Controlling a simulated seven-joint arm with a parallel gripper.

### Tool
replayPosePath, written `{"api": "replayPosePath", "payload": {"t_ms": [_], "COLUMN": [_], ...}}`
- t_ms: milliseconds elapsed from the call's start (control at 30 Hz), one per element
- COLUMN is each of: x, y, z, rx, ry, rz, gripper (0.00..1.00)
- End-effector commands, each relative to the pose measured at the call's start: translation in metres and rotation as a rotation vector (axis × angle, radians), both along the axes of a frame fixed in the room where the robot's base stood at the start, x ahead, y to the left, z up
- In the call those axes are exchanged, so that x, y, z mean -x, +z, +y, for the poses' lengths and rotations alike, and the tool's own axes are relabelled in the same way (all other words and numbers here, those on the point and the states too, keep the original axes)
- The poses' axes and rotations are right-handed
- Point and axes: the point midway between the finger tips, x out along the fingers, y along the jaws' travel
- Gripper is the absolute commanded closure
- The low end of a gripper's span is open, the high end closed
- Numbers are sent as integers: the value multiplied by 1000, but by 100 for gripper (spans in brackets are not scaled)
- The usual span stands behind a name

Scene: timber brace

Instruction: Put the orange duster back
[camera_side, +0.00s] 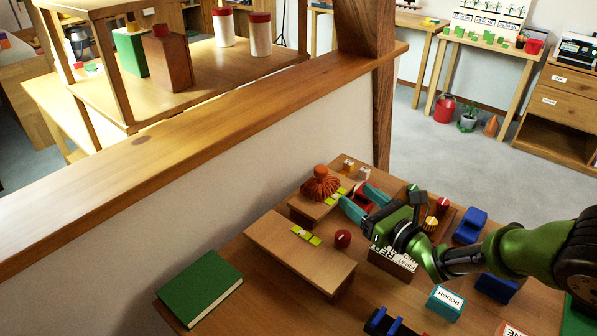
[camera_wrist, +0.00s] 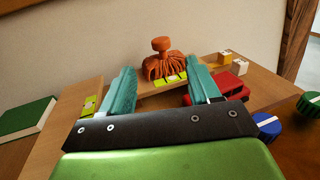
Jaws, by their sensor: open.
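The orange duster (camera_side: 320,186), with a round knob on top and a fringed skirt, stands upright on a small wooden stand (camera_side: 302,210) by the wall. It also shows in the wrist view (camera_wrist: 162,66), ahead of and between my fingers. My gripper (camera_side: 363,202) has teal fingers spread apart, with nothing between them. In the side view it is just right of the duster, apart from it. Yellow-green markers (camera_wrist: 171,81) lie at the duster's near edge. The duster's underside is hidden.
A green book (camera_side: 200,287) lies at the front left. A red object (camera_wrist: 228,83) is by my right finger. A timber rail (camera_side: 180,150) tops the wall.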

Motion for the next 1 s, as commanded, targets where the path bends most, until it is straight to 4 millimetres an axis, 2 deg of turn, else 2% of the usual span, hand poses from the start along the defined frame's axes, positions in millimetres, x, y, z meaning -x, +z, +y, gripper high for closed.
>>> {"api": "replayPosePath", "payload": {"t_ms": [167,267,333,467,567,667,800,933,967,1000], "x": [-3,-14,-19,-9,14,48,109,175,190,209], "y": [13,37,59,95,120,141,166,178,179,180], "z": [-19,-52,-85,-145,-184,-215,-248,-268,-272,-275], "rx": [-91,-306,-535,-1017,-1385,-1740,-2218,-2636,2672,2589], "ry": [-51,-158,-261,-455,-592,-723,-914,-1115,1141,1117], "rz": [68,221,369,642,817,961,1101,1140,-1110,-1015], "gripper": [38,38,38,38,38,38,38,38,38,38]}}
